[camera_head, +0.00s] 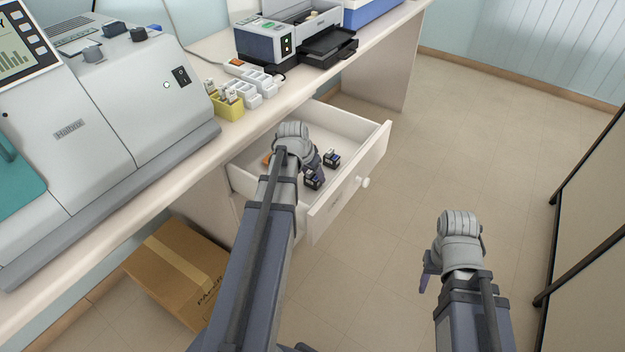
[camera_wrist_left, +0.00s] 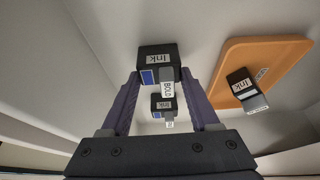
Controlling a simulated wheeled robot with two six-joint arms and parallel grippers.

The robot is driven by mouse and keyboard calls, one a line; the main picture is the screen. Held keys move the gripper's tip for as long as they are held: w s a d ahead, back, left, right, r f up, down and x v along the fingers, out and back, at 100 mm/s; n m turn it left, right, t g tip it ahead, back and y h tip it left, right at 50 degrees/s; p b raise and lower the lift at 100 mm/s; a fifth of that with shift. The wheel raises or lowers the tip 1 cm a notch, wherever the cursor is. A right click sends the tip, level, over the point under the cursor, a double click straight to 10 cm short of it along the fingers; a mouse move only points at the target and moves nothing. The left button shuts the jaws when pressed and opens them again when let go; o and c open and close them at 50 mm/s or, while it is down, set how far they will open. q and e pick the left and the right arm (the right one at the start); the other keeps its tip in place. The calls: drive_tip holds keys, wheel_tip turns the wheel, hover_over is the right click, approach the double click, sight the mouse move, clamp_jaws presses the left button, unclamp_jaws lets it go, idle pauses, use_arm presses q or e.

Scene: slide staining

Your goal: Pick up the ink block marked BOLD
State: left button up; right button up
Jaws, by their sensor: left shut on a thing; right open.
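The ink block marked BOLD (camera_wrist_left: 155,66) is dark, with a white Ink label, a blue patch and a grey end bearing the BOLD tag. It sits between the fingertips of my left gripper (camera_wrist_left: 159,74), which is shut on it inside the open drawer. In the head view my left gripper (camera_head: 314,170) reaches into the drawer over a dark block (camera_head: 313,181). A second ink block (camera_wrist_left: 163,104) shows between the fingers in the wrist view, smaller; its tag is unreadable. A third ink block (camera_wrist_left: 242,86) lies on an orange tray. My right gripper (camera_head: 428,276) is open and empty over the floor.
The drawer (camera_head: 375,150) is pulled out below the counter, its walls around my left gripper. The orange tray (camera_wrist_left: 258,57) is mostly hidden by my arm in the head view. A cardboard box (camera_head: 172,268) stands on the floor.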

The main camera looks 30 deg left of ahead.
sight(313, 176)
use_arm(q)
drive_tip(key=c, duration=0.3)
drive_tip(key=shift+r, duration=0.15)
drive_tip(key=shift+c, duration=0.2)
wheel_tip(313, 176, up, 10)
drive_tip(key=p, duration=1)
